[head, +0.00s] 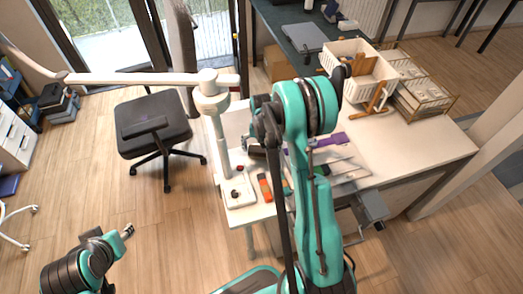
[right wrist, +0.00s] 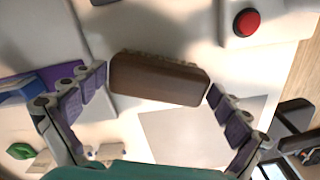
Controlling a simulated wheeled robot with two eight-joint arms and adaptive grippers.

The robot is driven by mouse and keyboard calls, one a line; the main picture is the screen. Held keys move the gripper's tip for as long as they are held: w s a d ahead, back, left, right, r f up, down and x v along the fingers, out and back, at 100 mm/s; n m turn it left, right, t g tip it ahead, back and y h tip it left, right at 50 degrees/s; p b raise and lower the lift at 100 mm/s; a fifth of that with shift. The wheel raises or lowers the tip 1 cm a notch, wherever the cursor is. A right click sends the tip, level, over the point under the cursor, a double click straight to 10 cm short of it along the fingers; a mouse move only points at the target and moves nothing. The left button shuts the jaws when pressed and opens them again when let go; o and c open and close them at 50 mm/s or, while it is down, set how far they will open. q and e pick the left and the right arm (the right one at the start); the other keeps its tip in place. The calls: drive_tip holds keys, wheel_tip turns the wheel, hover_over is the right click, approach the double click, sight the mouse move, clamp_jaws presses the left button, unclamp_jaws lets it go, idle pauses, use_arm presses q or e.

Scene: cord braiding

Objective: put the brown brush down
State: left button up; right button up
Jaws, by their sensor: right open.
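The brown brush (right wrist: 160,79) shows in the right wrist view as a wooden block with a fringe of bristles along its far edge. It lies between the fingertips of my right gripper (right wrist: 158,80), which is open, one fingertip near each end. The left fingertip is very close to the brush; I cannot tell whether it touches. The brush appears to lie on the white table (head: 398,146). In the head view my right arm hides much of this area.
A red button (right wrist: 246,22) on a pale base is beside the brush. A purple item (head: 330,140) lies right of my arm. A white lamp post (head: 222,140) stands at the table's left edge. A cream basket (head: 357,62) and wire racks stand at the back right.

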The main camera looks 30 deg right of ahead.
wheel_tip(320, 180, up, 12)
drive_tip(key=p, duration=0.3)
drive_tip(key=shift+f, duration=0.15)
